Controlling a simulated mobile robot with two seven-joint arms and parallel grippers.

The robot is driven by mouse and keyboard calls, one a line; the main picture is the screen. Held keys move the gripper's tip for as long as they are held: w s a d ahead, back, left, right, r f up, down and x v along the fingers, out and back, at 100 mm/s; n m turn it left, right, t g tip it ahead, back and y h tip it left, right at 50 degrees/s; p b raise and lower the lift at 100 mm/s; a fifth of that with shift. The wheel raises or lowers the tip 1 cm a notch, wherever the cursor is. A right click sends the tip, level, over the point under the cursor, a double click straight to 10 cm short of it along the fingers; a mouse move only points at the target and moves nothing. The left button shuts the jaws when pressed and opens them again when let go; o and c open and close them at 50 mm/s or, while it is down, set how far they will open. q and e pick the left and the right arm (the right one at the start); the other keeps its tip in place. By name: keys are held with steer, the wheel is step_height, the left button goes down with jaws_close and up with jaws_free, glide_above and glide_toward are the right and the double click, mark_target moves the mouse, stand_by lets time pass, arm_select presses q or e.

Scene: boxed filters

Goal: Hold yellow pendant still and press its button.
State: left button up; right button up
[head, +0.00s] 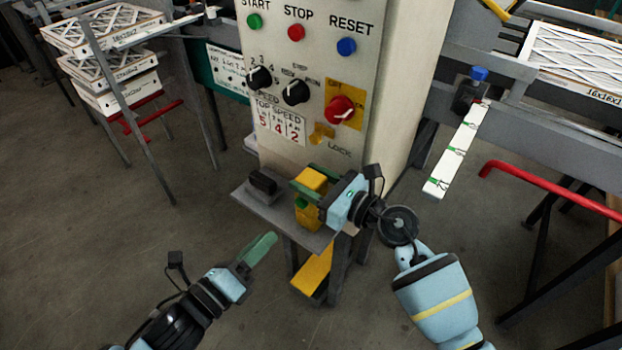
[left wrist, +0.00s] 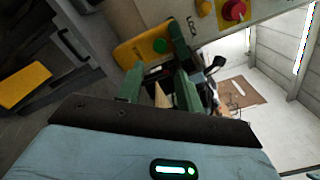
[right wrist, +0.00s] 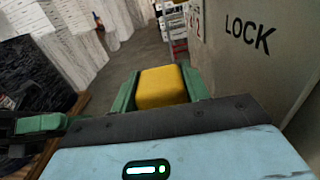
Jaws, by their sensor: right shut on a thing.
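The yellow pendant (head: 309,181) is at the small grey shelf below the control panel.
The control panel (head: 310,60) with buttons and knobs rises behind the pendant. A black block (head: 263,182) sits on the grey shelf (head: 258,202) to the left. A red rail (head: 550,190) is at the right.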

arm_select(q)
jaws_close()
stand_by(1.6)
